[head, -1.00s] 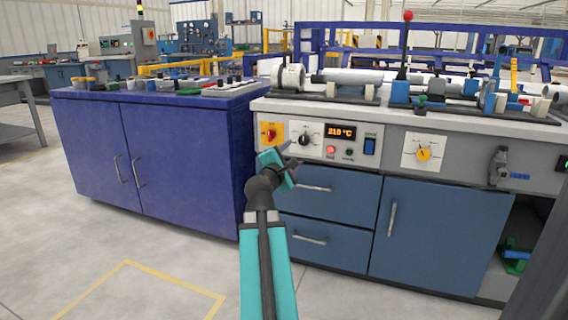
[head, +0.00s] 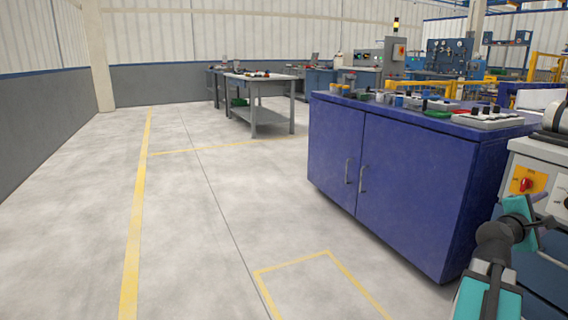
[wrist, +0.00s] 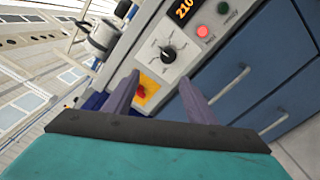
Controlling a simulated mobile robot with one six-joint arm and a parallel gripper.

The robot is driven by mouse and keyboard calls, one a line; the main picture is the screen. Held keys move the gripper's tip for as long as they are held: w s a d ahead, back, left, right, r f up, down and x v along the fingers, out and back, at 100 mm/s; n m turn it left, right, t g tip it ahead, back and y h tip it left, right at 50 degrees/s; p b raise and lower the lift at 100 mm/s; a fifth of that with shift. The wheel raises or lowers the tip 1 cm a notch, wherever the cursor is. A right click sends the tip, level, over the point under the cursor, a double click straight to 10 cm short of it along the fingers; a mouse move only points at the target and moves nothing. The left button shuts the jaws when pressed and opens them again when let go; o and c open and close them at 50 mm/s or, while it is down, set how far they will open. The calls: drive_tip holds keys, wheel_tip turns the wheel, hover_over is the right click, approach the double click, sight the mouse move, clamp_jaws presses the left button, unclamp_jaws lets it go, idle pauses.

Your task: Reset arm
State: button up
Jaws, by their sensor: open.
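My arm shows at the lower right of the head view, teal and dark grey, stretched toward the control panel of the workbench. My gripper (wrist: 158,92) shows in the wrist view with its two purple fingers spread apart and nothing between them. In that view the panel with a black dial (wrist: 168,53), a red knob on a yellow plate (wrist: 143,92) and an orange display lies beyond the fingers. I cannot tell how far the fingertips are from the panel. In the head view the red knob (head: 525,184) is just above my wrist.
A blue cabinet (head: 400,185) with small items on top stands left of the workbench. A grey table (head: 262,80) stands farther back. Open floor (head: 200,200) with yellow lines (head: 135,220) lies to the left, bounded by a grey wall (head: 50,120).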

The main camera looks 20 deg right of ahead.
drive_tip(key=w+a+f+n+t+y+p, duration=0.2)
drive_tip(key=w+a+f+p, duration=0.1)
drive_tip(key=w+a+p, duration=0.5)
drive_tip(key=w+a+f+n+t+y+p, duration=0.25)
drive_tip(key=w+a+p, duration=0.3)
drive_tip(key=w, duration=0.55)
drive_tip(key=w+a+f+g+y+p, duration=0.1)
drive_tip(key=w+a+f+y+p, duration=0.1)
drive_tip(key=a+f+p, duration=0.6)
drive_tip(key=w+a+f+g+y+p, duration=0.1)
drive_tip(key=w+a+f+y+p, duration=0.3)
drive_tip(key=a, duration=0.7)
drive_tip(key=s+a+f+g+p, duration=0.1)
drive_tip(key=s+a+f+p, duration=0.5)
drive_tip(key=a+p, duration=0.3)
drive_tip(key=s+a+f+m+g+y+p, duration=0.2)
drive_tip(key=s+a+m+g, duration=0.1)
drive_tip(key=s+a, duration=0.5)
drive_tip(key=s+a+f+m+g+y+p, duration=0.2)
drive_tip(key=s+a+m, duration=0.3)
drive_tip(key=s+a, duration=0.3)
drive_tip(key=s+a+f+m+g+y+p, duration=0.2)
drive_tip(key=s+a, duration=0.6)
drive_tip(key=s, duration=0.5)
drive_tip(key=m+g+y+p, duration=0.1)
drive_tip(key=m+g+p, duration=0.1)
drive_tip(key=shift+a+f+g, duration=0.2)
drive_tip(key=shift+f+g, duration=0.05)
drive_tip(key=shift+g, duration=0.1)
